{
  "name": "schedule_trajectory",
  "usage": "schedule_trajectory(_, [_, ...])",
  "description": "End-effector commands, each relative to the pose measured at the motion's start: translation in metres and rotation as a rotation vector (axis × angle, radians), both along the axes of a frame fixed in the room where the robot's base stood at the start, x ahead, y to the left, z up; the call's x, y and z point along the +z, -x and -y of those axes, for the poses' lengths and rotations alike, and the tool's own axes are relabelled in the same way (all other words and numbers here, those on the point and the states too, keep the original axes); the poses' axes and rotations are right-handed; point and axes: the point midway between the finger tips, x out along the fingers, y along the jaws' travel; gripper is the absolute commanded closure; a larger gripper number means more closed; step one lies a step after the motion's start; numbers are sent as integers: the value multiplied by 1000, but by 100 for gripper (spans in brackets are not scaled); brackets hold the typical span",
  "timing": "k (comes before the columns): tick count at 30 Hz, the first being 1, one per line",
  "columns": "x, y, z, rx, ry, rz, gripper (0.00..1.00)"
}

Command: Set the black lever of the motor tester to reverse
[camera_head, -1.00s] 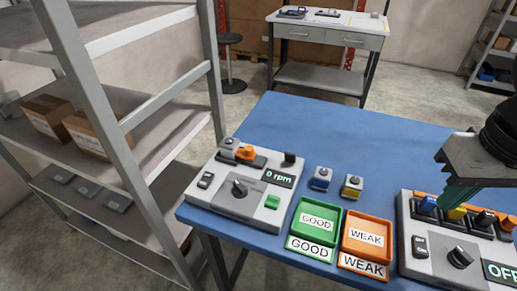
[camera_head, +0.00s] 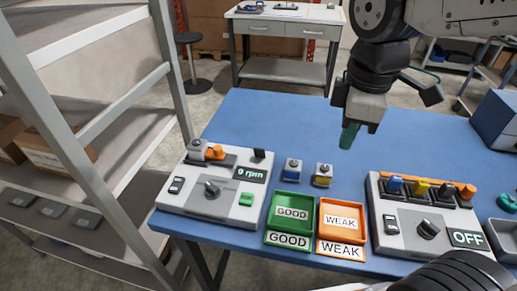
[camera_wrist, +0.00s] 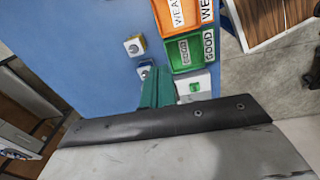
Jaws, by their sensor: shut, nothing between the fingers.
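The motor tester (camera_head: 180,200) is the pale box at the left of the blue table, with a "0 rpm" display. A black knob (camera_head: 211,189) sits on its grey middle panel, and a small black upright piece (camera_head: 259,154) stands at its back right corner. I cannot tell which way either is set. An orange clamp (camera_head: 215,153) with a grey motor (camera_head: 198,147) is at its back. My gripper (camera_head: 349,136) is shut and empty, its green fingers pointing down above the table, right of the tester and apart from it. The wrist view shows the fingers (camera_wrist: 157,88) hiding part of the tester's edge.
Two small motors, blue (camera_head: 292,170) and yellow (camera_head: 323,176), stand right of the tester. Green GOOD (camera_head: 291,198) and orange WEAK (camera_head: 341,208) trays lie in front. Another device (camera_head: 405,240) reading OFF stands at right. A metal shelf (camera_head: 160,60) stands at left.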

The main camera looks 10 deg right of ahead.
Motion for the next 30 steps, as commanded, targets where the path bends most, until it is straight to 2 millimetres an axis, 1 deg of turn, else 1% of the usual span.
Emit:
schedule_trajectory(1, [-3,-13,-15,168,14,-10,100])
schedule_trajectory(2, [-5,-19,-23,270,23,-14,100])
schedule_trajectory(3, [-7,-28,-34,408,34,-17,100])
schedule_trajectory(5, [-11,-40,-53,613,48,-21,100])
schedule_trajectory(6, [-15,-47,-65,746,58,-25,100])
schedule_trajectory(9, [-24,-62,-95,1055,79,-33,100])
schedule_trajectory(12, [-34,-72,-121,1309,95,-37,100])
schedule_trajectory(15, [-41,-78,-140,1490,106,-40,100])
schedule_trajectory(18, [-45,-81,-151,1600,112,-41,100])
schedule_trajectory(21, [-47,-82,-156,1647,115,-40,100])
schedule_trajectory(30, [-47,-82,-156,1652,116,-40,100])
